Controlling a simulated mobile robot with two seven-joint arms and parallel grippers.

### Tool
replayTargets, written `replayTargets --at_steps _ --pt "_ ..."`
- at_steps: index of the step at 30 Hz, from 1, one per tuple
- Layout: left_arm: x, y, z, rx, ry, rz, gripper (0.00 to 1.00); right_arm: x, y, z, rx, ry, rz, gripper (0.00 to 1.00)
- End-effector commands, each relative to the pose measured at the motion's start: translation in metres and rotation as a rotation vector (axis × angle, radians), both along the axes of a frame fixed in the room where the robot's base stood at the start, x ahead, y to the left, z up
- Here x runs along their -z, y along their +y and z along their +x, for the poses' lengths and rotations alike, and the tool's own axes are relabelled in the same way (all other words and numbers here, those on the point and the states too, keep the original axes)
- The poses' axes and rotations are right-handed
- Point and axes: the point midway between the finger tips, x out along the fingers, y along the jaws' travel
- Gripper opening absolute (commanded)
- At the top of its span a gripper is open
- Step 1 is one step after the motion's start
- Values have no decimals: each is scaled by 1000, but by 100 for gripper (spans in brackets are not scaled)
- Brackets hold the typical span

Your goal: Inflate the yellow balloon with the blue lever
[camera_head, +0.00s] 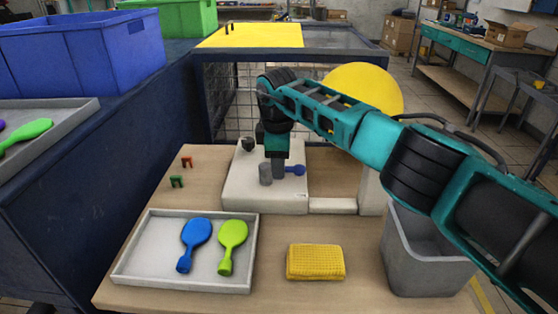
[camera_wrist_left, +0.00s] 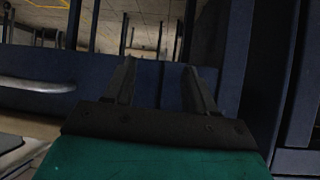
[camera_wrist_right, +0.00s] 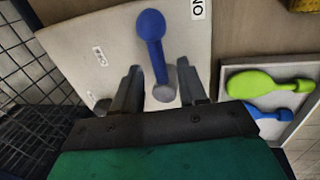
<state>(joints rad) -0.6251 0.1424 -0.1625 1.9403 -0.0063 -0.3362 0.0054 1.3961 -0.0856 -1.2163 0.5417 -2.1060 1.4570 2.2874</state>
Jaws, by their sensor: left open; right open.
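The blue lever (camera_head: 295,170) sticks out to the right from the white machine base (camera_head: 240,195); its knob and shaft (camera_wrist_right: 152,40) show in the right wrist view. My right gripper (camera_wrist_right: 159,72) is open, with its fingers on either side of the lever's grey pivot end (camera_wrist_right: 164,93). In the head view my right gripper (camera_head: 277,167) points down over the base beside a grey cylinder (camera_head: 265,174). The yellow balloon (camera_head: 365,80) is large and round, partly hidden behind my right arm. My left gripper (camera_wrist_left: 160,72) is open and empty, seen only in its wrist view.
A white tray (camera_head: 130,272) with blue and green flat balloons lies at the front left. A yellow cloth (camera_head: 315,262) and a grey bin (camera_head: 405,255) stand to its right. Red and green clips (camera_head: 177,181) lie near the base. A wire cage (camera_head: 225,100) stands behind.

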Motion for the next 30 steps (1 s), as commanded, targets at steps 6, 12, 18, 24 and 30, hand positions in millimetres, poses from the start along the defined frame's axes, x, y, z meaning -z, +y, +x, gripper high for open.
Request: replayTargets --at_steps 6,12,18,24,30 --pt "-1 0 0 0 -1 0 56 -7 1 -1 -3 -1 2 42" --pt "-1 0 0 0 -1 0 56 -41 1 -7 -4 -5 2 42" --pt "0 0 0 0 -1 0 56 -85 2 -16 -2 -5 1 42" --pt "2 0 0 0 -1 0 56 -115 3 -22 1 -2 1 42" --pt "2 0 0 0 -1 0 56 -126 3 -25 0 0 0 42"
